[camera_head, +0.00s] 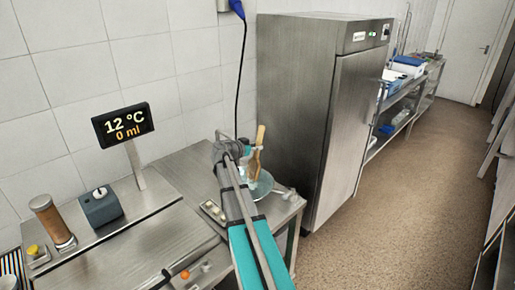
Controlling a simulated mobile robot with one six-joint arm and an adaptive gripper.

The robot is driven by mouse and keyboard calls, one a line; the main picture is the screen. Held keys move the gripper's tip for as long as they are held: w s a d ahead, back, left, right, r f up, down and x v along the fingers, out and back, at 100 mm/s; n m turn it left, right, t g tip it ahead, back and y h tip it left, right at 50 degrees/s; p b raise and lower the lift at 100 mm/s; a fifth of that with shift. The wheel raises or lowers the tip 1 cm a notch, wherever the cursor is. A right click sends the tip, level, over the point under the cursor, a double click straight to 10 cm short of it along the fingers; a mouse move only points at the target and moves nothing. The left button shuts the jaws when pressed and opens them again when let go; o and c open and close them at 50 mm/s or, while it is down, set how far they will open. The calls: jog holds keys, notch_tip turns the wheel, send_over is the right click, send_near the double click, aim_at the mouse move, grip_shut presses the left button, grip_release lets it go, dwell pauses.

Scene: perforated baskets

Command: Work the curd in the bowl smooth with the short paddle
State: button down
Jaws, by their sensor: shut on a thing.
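The bowl (265,187) is pale and looks like glass. It stands on the steel table behind my arm, which hides its left part. A short tan wooden piece, which looks like the paddle (260,137), stands nearly upright above the bowl. My gripper (252,156) is small in the picture and partly hidden by my arm and its cables. It is shut on the paddle. I cannot tell whether the paddle's lower end touches the curd. The curd itself cannot be made out.
A steel cabinet (300,95) stands close behind the bowl, to the right. On the left are a display (123,125) reading 12 °C and 0 ml, a grey device (100,207) and a brown cylinder (50,218). The speckled floor (400,220) to the right is clear.

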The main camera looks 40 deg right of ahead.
jog(key=shift+w, duration=0.35)
jog(key=shift+s, duration=0.1)
dwell(0.4)
jog(key=shift+s, duration=0.85)
jog(key=shift+r, duration=0.1)
jog(key=shift+w, duration=0.25)
jog(key=shift+w, duration=0.7)
jog(key=shift+s, duration=0.1)
dwell(0.3)
jog(key=shift+s, duration=0.75)
